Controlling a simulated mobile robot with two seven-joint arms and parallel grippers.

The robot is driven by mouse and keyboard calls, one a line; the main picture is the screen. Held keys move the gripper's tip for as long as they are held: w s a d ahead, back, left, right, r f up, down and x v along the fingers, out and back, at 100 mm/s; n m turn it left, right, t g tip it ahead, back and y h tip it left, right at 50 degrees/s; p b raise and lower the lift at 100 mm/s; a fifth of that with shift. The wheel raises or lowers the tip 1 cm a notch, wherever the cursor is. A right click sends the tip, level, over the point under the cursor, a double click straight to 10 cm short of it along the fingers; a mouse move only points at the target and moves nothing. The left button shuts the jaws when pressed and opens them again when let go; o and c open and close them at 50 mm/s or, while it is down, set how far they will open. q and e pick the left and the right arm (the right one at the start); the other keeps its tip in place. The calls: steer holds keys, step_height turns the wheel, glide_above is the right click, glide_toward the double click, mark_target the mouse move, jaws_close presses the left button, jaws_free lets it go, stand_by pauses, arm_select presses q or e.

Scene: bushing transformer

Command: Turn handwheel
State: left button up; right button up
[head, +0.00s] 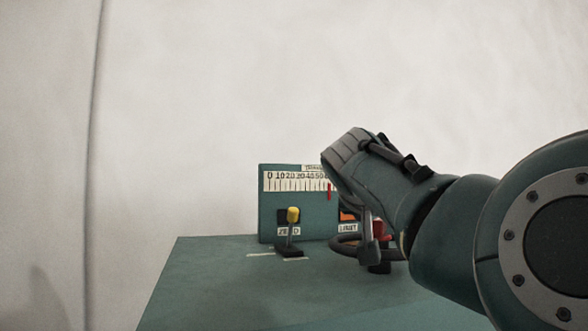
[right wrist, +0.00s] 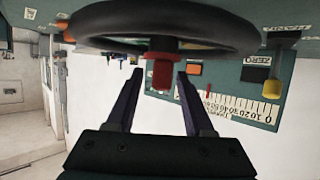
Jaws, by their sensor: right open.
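The handwheel is a dark ring that spans the top of the right wrist view (right wrist: 165,22). In the head view part of its rim (head: 345,245) shows beside my gripper. A red knob (right wrist: 162,75) hangs from the wheel, and a bit of red (head: 380,230) shows in the head view. My right gripper (right wrist: 159,73) is open, its two fingers on either side of the red knob with gaps visible. In the head view the right gripper (head: 374,255) is at the wheel, its wrist hiding much of it. My left gripper is not in view.
A teal panel (head: 290,210) carries a number scale (head: 290,182) with a red pointer (head: 329,191). A yellow-tipped lever (head: 292,216) stands in front of it on the teal tabletop (head: 220,280). The left side is clear up to the pale wall.

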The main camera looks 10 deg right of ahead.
step_height(320, 180, up, 20)
steer(key=p, duration=0.5)
steer(key=shift+f, duration=0.15)
